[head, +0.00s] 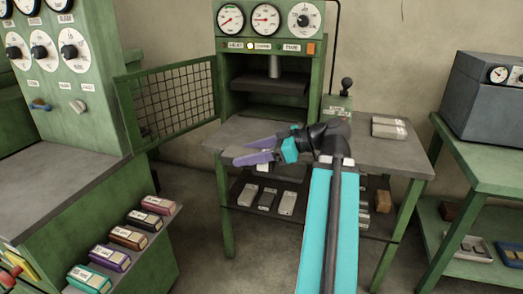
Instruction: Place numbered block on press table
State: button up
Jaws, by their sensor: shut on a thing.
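My gripper (238,155) has purple fingers and reaches to the left over the front left part of the press table (383,152). It is shut on a small pale grey block (244,151), mostly hidden between the fingers. No number on it can be read. I cannot tell whether the block touches the tabletop or is held just above it. The green press (228,65) stands behind the table, with its mesh gate (172,102) swung open to the left.
Pale blocks (389,128) lie at the table's right rear, near a black-knobbed lever (346,88). More blocks (287,202) lie on the lower shelf. Coloured labelled blocks (128,238) line a ledge at left. A green bench (490,150) with a grey device (485,95) stands at right.

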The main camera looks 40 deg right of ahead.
jog(key=w+a+f+n+g+y, duration=0.1)
jog(key=w+a+f, duration=0.4)
jog(key=a, duration=0.4)
jog(key=w+a+f+n+g+y, duration=0.1)
jog(key=w+a+f, duration=0.3)
jog(key=a, duration=0.5)
jog(key=w+a+f+n+g+y, duration=0.1)
jog(key=w+a+f+n, duration=0.1)
jog(key=w+a+f, duration=0.3)
jog(key=a+f, duration=0.1)
jog(key=a, duration=0.3)
jog(key=shift+w+f, duration=0.2)
jog(key=shift+w, duration=0.1)
jog(key=shift+s, duration=0.1)
